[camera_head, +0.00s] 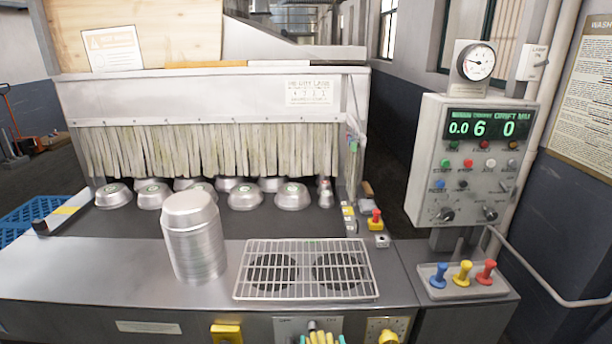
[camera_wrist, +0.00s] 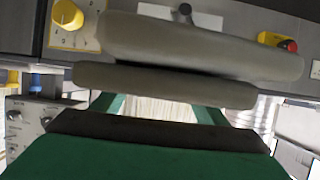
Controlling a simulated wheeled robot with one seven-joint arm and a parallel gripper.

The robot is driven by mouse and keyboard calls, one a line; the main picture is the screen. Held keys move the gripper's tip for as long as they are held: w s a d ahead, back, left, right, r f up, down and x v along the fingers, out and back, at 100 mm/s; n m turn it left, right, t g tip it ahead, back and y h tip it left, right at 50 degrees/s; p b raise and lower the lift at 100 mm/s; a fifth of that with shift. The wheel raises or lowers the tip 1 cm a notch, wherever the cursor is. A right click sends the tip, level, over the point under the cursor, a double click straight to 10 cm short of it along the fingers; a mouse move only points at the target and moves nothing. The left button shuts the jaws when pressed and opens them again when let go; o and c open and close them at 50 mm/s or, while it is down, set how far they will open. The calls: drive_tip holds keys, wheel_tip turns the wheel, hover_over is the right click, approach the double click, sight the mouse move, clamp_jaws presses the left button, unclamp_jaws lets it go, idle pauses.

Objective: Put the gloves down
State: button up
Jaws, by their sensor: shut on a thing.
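My gripper (camera_wrist: 175,70) shows in the wrist view as two grey, rounded fingers lying close together across the picture. It is shut on the gloves. The rest of the gloves and the exact grip are hidden. The steel counter (camera_head: 120,262) lies behind them.
A wire rack (camera_head: 305,241) lies over two dark round openings on the counter. A stack of metal pans (camera_head: 194,240) stands left of it. Several pans sit before the strip curtain (camera_head: 230,150). Coloured levers (camera_head: 462,274) and a control box (camera_head: 475,165) are at right. Bare counter lies at left.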

drive_tip(key=s+a+f, duration=0.1)
drive_tip(key=s+f, duration=0.2)
drive_tip(key=f, duration=1.1)
drive_tip(key=s+a+f, duration=0.2)
drive_tip(key=s+f, duration=0.1)
drive_tip(key=f, duration=1.2)
drive_tip(key=shift+a, duration=0.2)
